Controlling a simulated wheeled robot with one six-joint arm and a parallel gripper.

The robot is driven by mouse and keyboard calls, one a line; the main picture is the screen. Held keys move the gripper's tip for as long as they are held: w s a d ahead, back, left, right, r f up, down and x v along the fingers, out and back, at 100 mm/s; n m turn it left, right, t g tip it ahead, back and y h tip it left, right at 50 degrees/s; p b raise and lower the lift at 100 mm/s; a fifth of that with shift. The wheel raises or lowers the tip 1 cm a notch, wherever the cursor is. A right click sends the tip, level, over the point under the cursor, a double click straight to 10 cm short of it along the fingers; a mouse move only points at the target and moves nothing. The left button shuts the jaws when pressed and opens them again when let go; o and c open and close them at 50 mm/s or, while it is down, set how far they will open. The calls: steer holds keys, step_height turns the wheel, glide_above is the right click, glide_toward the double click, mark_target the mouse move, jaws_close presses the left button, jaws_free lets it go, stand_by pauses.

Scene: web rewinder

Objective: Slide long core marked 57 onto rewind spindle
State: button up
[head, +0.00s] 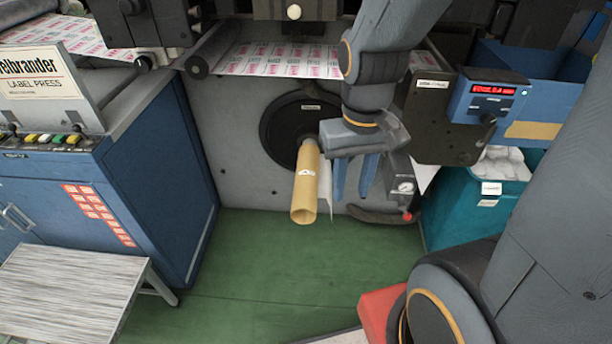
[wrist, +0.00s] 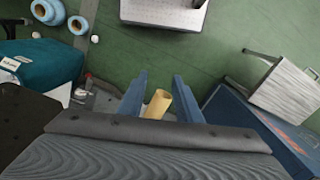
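A long tan core (head: 305,190) sticks out from the rewind spindle (head: 309,142) in front of the round black flange (head: 283,125) in the head view. Its hollow near end hangs a little lower in the picture. A small white label on it is too small to read. The core hides most of the spindle, so I cannot tell how far on it sits. My gripper (head: 351,194) is to the right of the core, with its blue fingers apart and nothing between them. In the wrist view the core (wrist: 157,104) shows beyond the gap of my gripper (wrist: 160,78).
A blue label press cabinet (head: 160,180) stands left, with a step stool (head: 70,290) before it. A teal bin (head: 465,215) and a control box with a red display (head: 488,98) are right. A gauge (head: 404,187) sits near the gripper. Green floor (head: 270,265) ahead is clear.

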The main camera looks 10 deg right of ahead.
steer(key=shift+a, duration=0.2)
steer(key=o, duration=0.6)
steer(key=shift+w+f, duration=0.15)
steer(key=shift+w, duration=0.05)
steer(key=o, duration=0.9)
steer(key=shift+m+t, duration=0.4)
steer(key=shift+t, duration=0.1)
steer(key=w+f, duration=0.1)
steer(key=w, duration=0.1)
steer(key=w+f, duration=0.3)
steer(key=w, duration=0.2)
steer(key=shift+a+f+b, duration=0.1)
steer(key=shift+f+b, duration=0.05)
steer(key=shift+b, duration=0.2)
steer(key=shift+c, duration=0.2)
steer(key=m+t+b, duration=0.2)
steer(key=m+t, duration=0.1)
steer(key=t, duration=0.1)
glide_toward(307, 187)
steer(key=x, duration=0.6)
steer(key=shift+f, duration=0.25)
steer(key=shift+w+f, duration=0.2)
steer(key=shift+f, duration=0.15)
steer(key=shift+x, duration=3.9)
steer(key=shift+s, duration=0.1)
